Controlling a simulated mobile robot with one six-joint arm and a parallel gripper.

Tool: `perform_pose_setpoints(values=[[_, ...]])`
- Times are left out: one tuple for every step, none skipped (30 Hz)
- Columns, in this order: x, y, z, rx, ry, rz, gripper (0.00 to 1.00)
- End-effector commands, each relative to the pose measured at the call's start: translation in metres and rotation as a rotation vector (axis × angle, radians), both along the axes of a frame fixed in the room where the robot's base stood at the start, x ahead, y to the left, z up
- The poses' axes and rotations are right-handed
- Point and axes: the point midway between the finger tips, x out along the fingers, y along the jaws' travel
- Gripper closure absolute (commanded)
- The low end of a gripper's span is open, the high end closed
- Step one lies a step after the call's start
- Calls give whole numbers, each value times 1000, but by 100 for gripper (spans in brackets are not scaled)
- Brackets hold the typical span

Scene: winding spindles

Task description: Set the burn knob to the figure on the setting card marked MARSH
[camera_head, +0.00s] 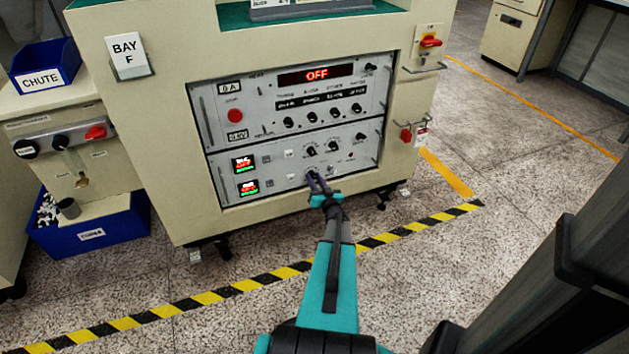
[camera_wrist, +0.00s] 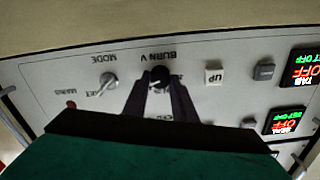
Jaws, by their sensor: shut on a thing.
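The burn knob (camera_wrist: 159,77) is a black round knob with a light pointer mark on the grey lower panel. In the wrist view, the label BURN V appears upside down beside it. My gripper (camera_wrist: 160,90) has its dark fingers on either side of the knob and is shut on it. In the head view, my gripper (camera_head: 316,181) reaches the lower panel and mostly hides the knob. The figures around the knob are partly covered, so its setting cannot be read. No card marked MARSH can be made out; a cropped sign (camera_head: 270,3) on top is unreadable.
Beside the knob are a MODE switch (camera_wrist: 109,82) and a white UP button (camera_wrist: 214,76). Small displays (camera_wrist: 301,70) and the upper red display (camera_head: 316,75) read OFF. A red-handled switch (camera_head: 405,135) is at the cabinet's right. Blue bins stand left; striped floor tape crosses in front.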

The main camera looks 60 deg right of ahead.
Motion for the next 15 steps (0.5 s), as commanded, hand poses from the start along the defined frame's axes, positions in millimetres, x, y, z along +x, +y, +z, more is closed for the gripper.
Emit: perform_pose_setpoints(values=[[0,1,-1,-19,13,1,98],[0,1,-1,-32,24,1,98],[0,1,-1,-51,37,1,98],[0,1,-1,-66,49,1,98],[0,1,-1,-82,60,1,98],[0,1,-1,-103,76,1,98],[0,1,-1,-120,88,1,98],[0,1,-1,-137,100,1,98],[0,1,-1,-160,117,1,98],[0,1,-1,-177,129,1,98],[0,1,-1,-193,142,1,98],[1,1,-1,-215,158,1,98],[0,1,-1,-230,170,1,98],[0,1,-1,-245,181,1,98],[1,2,-1,-265,195,1,98]])
